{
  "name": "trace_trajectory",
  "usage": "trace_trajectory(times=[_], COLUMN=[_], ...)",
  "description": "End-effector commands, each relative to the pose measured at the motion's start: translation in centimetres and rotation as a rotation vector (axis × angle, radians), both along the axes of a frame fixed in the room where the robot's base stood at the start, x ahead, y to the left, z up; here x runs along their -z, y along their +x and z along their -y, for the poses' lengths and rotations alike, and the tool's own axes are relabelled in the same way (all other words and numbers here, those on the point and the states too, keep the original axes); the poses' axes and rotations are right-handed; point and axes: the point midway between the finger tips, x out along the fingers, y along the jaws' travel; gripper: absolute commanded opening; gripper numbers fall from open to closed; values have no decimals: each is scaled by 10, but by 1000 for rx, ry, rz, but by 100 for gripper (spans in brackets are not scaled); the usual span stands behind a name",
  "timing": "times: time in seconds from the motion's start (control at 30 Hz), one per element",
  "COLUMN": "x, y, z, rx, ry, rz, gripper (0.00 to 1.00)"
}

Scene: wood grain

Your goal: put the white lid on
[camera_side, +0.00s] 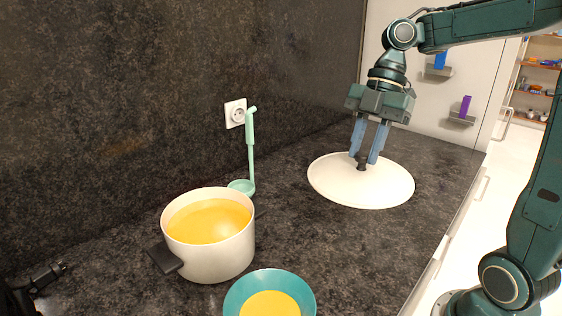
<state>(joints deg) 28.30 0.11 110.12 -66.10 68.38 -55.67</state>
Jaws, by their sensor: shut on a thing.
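The white lid (345,186) is at the right of the dark counter, a wide round disc with a dark knob (362,162) at its middle. My gripper (366,157) points down over the lid, its blue fingers shut on the knob. I cannot tell whether the lid rests on the counter or hangs just above it. The white pot (222,262) stands to the left and nearer the camera, uncovered, with yellow-orange soup (208,221) in it and dark side handles.
A mint-green ladle (250,150) stands upright behind the pot. A teal bowl (236,296) with yellow contents sits at the front, right of the pot. A wall with a socket (235,113) runs behind. The counter (300,232) is clear between pot and lid.

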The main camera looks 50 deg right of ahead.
Motion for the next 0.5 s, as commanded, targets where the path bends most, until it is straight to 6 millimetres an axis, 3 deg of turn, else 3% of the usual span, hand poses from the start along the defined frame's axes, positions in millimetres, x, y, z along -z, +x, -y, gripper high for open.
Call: trace_trajectory(times=[0.27, 0.5], x=[0, 2], y=[16, 60], z=[-5, -22], rx=[27, 108], ry=[-7, -23], rz=[-3, -12], gripper=[0, 0])
